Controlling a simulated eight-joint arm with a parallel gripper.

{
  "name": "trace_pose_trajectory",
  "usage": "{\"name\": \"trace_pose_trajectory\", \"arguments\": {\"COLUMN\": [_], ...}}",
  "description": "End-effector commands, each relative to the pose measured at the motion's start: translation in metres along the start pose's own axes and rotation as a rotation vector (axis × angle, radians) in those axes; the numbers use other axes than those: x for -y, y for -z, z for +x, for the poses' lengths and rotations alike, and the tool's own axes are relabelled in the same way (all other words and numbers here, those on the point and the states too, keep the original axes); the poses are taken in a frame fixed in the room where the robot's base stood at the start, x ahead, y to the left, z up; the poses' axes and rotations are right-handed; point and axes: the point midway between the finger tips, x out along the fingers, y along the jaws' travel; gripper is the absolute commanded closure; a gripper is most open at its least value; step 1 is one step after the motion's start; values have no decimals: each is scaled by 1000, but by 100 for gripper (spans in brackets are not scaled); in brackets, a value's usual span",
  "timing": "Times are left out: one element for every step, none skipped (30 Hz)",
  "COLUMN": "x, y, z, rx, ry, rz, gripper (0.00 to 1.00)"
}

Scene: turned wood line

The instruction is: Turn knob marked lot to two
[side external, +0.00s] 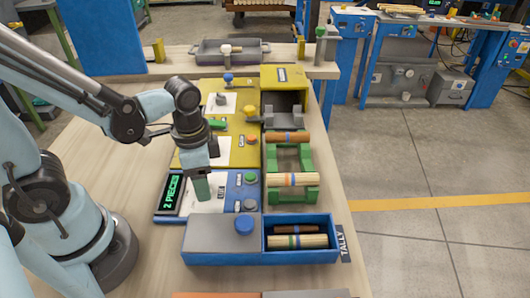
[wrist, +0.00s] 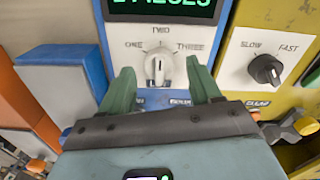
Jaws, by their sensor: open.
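A white knob (wrist: 157,70) sits on a white plate marked ONE, TWO and THREE, on a blue panel (wrist: 75,18). Its pointer is up, toward TWO. The small label below it is too blurred to read surely. The green display above is cut off in the wrist view; in the side view the display (side external: 174,194) reads "2 PIECES". My gripper (wrist: 161,66) is open, with one green finger to each side of the knob and a gap on both sides. In the side view my gripper (side external: 202,186) is low over the blue panel and hides the knob.
A yellow panel with a black SLOW–FAST knob (wrist: 265,69) is to the right in the wrist view. A green rack (side external: 292,195) holds turned wood pieces, and a blue tray (side external: 300,256) holds more.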

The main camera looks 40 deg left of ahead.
Motion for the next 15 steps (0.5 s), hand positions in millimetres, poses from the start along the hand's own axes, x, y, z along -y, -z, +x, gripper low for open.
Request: {"name": "trace_pose_trajectory", "arguments": {"x": [0, 0, 0, 0, 0, 0, 0, 0, 0, 0, 0, 0, 0, 0, 0], "y": [-1, -1, -1, -1, -1, 0, 0, -1, -1, -1, -1, 0, 0, 0, -1], "z": [-5, -8, -12, -15, -18, -22, -25, -28, -32, -36, -39, -43, -47, -50, -55], "rx": [0, 0, 0, 0, 0, 0, 0, 0, 0, 0, 0, 0, 0, 0, 0], "ry": [0, 0, 0, 0, 0, 0, 0, 0, 0, 0, 0, 0, 0, 0, 0], "rz": [0, 0, 0, 0, 0, 0, 0, 0, 0, 0, 0, 0, 0, 0, 0], "gripper": [37, 37, 37, 37, 37, 37, 37, 37, 37, 37, 37, 37, 37, 37, 37]}}
